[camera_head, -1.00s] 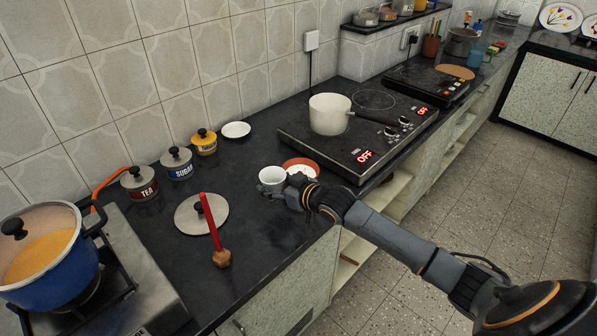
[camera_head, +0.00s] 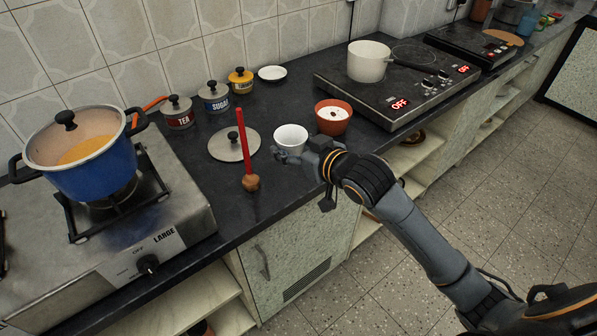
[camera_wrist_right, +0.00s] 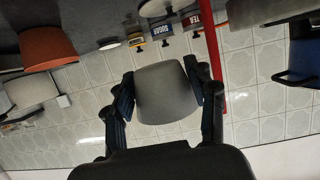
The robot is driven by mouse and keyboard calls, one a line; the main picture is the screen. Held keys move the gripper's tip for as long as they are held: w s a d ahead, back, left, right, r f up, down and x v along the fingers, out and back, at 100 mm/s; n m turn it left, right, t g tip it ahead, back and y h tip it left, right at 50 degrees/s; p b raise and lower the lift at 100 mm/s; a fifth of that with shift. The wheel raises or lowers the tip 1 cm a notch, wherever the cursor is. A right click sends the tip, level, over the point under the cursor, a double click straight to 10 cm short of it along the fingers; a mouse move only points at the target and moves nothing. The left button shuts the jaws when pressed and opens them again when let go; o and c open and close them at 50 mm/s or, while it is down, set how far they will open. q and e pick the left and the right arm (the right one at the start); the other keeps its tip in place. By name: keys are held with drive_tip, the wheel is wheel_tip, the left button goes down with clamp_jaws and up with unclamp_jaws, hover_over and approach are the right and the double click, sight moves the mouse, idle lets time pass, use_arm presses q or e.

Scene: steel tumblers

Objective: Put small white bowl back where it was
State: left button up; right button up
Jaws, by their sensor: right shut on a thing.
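The small white bowl (camera_head: 291,139) is held by my right gripper (camera_head: 305,156), between the red-handled ladle (camera_head: 245,150) and the terracotta bowl (camera_head: 333,117). In the right wrist view the bowl (camera_wrist_right: 165,92) looks grey and sits between the two fingers of the gripper (camera_wrist_right: 165,105), which close on its sides. I cannot tell whether its base touches the counter. My left gripper is not in view.
A steel lid (camera_head: 228,147) lies beside the ladle. Canisters (camera_head: 215,97) and a white saucer (camera_head: 272,73) stand near the wall. A blue pot (camera_head: 95,170) sits on the gas stove, a white pan (camera_head: 368,64) on the hob.

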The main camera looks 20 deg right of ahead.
drive_tip(key=shift+s+r, duration=0.2)
drive_tip(key=shift+s, duration=0.35)
drive_tip(key=shift+s+r, duration=0.15)
drive_tip(key=shift+s, duration=0.4)
drive_tip(key=w+d+f, duration=0.1)
drive_tip(key=w+f, duration=0.2)
drive_tip(key=w, duration=0.1)
drive_tip(key=w+d+f, duration=0.1)
drive_tip(key=w+f, duration=0.2)
drive_tip(key=w, duration=0.1)
drive_tip(key=w+d+f+b, duration=0.1)
drive_tip(key=w+f, duration=0.2)
drive_tip(key=w, duration=0.1)
drive_tip(key=shift+w+d, duration=0.2)
drive_tip(key=shift+d, duration=0.05)
drive_tip(key=shift+w+d+f, duration=0.15)
drive_tip(key=shift+w+f, duration=0.3)
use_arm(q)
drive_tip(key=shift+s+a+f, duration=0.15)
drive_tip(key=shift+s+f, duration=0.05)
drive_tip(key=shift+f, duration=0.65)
use_arm(e)
drive_tip(key=shift+f, duration=1.5)
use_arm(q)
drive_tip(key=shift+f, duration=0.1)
use_arm(e)
drive_tip(key=shift+f, duration=0.1)
drive_tip(key=o, duration=1.2)
